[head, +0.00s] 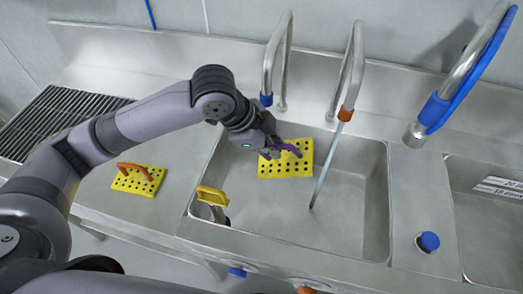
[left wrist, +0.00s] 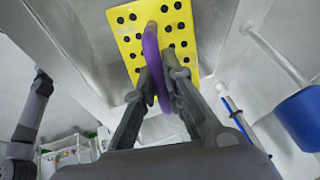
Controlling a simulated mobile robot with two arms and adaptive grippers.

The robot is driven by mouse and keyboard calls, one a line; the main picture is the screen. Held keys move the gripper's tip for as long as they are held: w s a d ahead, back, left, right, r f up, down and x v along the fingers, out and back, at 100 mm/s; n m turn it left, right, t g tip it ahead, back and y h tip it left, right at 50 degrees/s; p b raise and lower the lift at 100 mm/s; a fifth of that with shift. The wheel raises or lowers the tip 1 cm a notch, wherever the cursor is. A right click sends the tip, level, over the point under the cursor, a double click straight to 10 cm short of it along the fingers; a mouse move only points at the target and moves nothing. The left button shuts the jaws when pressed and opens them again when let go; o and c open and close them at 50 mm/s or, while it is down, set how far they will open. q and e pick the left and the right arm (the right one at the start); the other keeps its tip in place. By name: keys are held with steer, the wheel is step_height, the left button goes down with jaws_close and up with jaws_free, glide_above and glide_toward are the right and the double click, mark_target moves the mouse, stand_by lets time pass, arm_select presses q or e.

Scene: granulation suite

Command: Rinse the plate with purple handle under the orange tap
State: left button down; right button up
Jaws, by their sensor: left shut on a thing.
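The plate with purple handle is a yellow plate (head: 297,170) with dark holes. My left gripper (head: 270,149) is shut on its purple handle (left wrist: 151,60), and the plate also shows in the left wrist view (left wrist: 126,30). The plate is over the left part of the sink basin (head: 352,222). The orange tap (head: 346,114) has an orange tip, and a pale blue stream (head: 326,168) runs slanting from it into the basin. The plate is left of the stream and apart from it. My right gripper is not in view.
A blue-tipped tap (head: 266,99) stands behind the plate, close to my gripper. A yellow plate with orange handle (head: 138,182) lies on the left counter. A blue hose tap (head: 436,110) stands at the right.

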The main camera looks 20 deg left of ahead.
mark_target(309, 145)
arm_select(q)
steer(key=shift+w+d+f+b, duration=0.2)
steer(key=shift+w+d+b, duration=0.3)
steer(key=shift+d, duration=0.25)
steer(key=w+d, duration=0.2)
steer(key=shift+d+f+b, duration=0.1)
steer(key=shift+d+b, duration=0.25)
steer(key=shift+w+d+f+p, duration=0.15)
steer(key=shift+w+d+p, duration=0.1)
steer(key=shift+w+d, duration=0.2)
steer(key=shift+w+d+f+p, duration=0.2)
steer(key=shift+w+d, duration=0.15)
steer(key=shift+d, duration=0.2)
steer(key=shift+w+d+f, duration=0.1)
steer(key=shift+w+d, duration=0.1)
steer(key=shift+d, duration=0.1)
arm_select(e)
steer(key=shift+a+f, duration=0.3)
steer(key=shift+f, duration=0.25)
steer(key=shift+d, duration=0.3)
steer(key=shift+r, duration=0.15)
arm_select(q)
steer(key=shift+s+d+p, duration=0.3)
steer(key=shift+s+p, duration=0.1)
steer(key=shift+p, duration=0.2)
steer(key=shift+s, duration=0.1)
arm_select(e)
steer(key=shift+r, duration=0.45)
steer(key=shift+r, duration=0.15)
